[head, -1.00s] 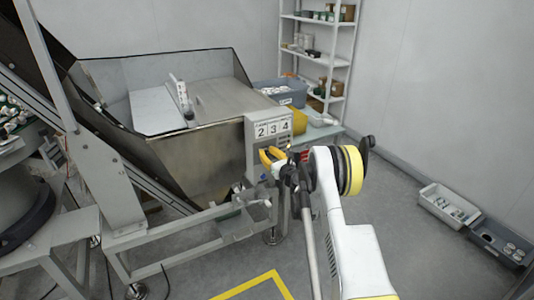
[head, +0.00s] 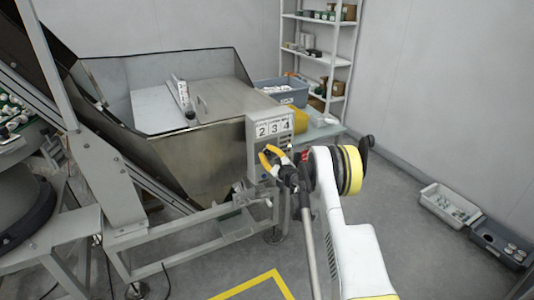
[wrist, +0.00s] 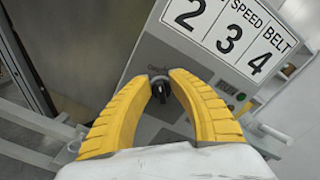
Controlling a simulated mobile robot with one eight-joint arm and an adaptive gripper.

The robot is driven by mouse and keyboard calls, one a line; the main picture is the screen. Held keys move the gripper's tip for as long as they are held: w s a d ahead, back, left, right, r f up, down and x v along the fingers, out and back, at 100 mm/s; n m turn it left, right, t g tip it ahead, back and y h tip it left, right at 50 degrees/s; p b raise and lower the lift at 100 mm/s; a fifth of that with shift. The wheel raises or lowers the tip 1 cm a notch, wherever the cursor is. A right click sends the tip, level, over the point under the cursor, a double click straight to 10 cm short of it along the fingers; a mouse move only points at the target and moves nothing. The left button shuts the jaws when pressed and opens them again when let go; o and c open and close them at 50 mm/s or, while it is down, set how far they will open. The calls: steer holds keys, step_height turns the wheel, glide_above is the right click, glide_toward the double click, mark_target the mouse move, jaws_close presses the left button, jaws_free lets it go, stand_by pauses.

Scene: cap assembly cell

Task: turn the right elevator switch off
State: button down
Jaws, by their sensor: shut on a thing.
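The switch is a small black rotary knob (wrist: 160,89) on the face of a grey control box (head: 254,148), which also shows in the wrist view (wrist: 176,58). My gripper (wrist: 163,77) has its yellow fingers on either side of the knob and is shut on it. In the head view my gripper (head: 266,158) is at the front of the box, below its number plate; its fingers hide the knob there. The lettering by the knob is too small to read.
The number plate (head: 274,128) reads 2 3 4. A metal hopper (head: 195,155) on a frame stands left of the box. A shelf rack (head: 318,60) is behind. Two grey bins (head: 450,205) (head: 502,243) lie on the floor at right, with clear floor before them.

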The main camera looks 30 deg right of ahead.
steer(key=shift+n, duration=0.6)
steer(key=c, duration=1.2)
jaws_free()
steer(key=shift+o, duration=0.2)
steer(key=s, duration=1.2)
steer(key=shift+d, duration=0.2)
